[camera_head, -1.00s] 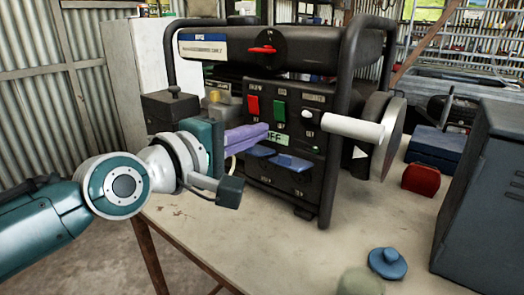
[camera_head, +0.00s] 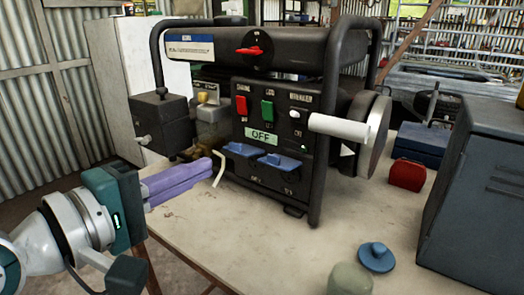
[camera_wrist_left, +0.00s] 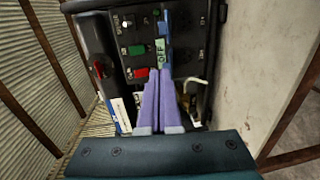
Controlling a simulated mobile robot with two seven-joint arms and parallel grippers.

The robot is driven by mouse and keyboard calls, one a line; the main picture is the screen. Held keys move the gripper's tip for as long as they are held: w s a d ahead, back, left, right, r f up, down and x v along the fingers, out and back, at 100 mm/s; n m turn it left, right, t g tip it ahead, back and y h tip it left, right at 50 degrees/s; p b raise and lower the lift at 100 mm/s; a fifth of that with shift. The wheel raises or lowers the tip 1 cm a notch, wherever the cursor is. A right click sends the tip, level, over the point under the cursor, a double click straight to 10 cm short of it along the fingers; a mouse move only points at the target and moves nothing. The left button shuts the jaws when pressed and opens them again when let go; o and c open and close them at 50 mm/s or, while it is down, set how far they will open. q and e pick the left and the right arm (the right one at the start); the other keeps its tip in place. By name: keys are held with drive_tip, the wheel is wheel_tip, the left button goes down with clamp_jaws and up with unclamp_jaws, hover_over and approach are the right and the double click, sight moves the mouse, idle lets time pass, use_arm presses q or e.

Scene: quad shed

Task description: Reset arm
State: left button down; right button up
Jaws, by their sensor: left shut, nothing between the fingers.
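My left gripper (camera_head: 222,160) comes in from the left in the head view, with long purple fingers shut together and empty. It is over the table's left side, in front of the black generator (camera_head: 330,75) and apart from its panel. In the left wrist view the purple fingers (camera_wrist_left: 160,82) lie side by side, pointing toward the generator panel. The panel has a red switch (camera_head: 242,105), a green switch (camera_head: 267,111), an OFF sign (camera_head: 261,137) and two blue socket covers (camera_head: 281,164). My right gripper is not in view.
The table (camera_head: 225,225) has free room in front of the generator. A blue lidded object (camera_head: 376,257), a pale green round object (camera_head: 349,279), a red box (camera_head: 407,174), a blue box (camera_head: 420,144) and a grey cabinet (camera_head: 475,200) stand to the right.

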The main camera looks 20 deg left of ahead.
use_arm(q)
drive_tip(key=s+d+r+m+g+p, duration=0.1)
drive_tip(key=s+d+m+g+p, duration=0.3)
drive_tip(key=s+d+m+p, duration=0.15)
drive_tip(key=s+a+r+m+g+y+p, duration=0.35)
drive_tip(key=s+m+p, duration=0.2)
drive_tip(key=s, duration=0.35)
drive_tip(key=s+a+r+m+g+y+p, duration=0.25)
drive_tip(key=s+m+g+p, duration=0.3)
drive_tip(key=s, duration=0.35)
drive_tip(key=w+p+v, duration=0.2)
drive_tip(key=p+v, duration=0.9)
drive_tip(key=w+r+p+v, duration=0.1)
drive_tip(key=w+p+v, duration=0.2)
drive_tip(key=p+v, duration=0.9)
drive_tip(key=w+r+p+v, duration=0.1)
drive_tip(key=w+p+v, duration=0.2)
drive_tip(key=p+v, duration=0.8)
drive_tip(key=shift+w+a+r+n+t+p, duration=0.2)
drive_tip(key=shift+a+n+t+p, duration=0.2)
drive_tip(key=shift+p, duration=0.15)
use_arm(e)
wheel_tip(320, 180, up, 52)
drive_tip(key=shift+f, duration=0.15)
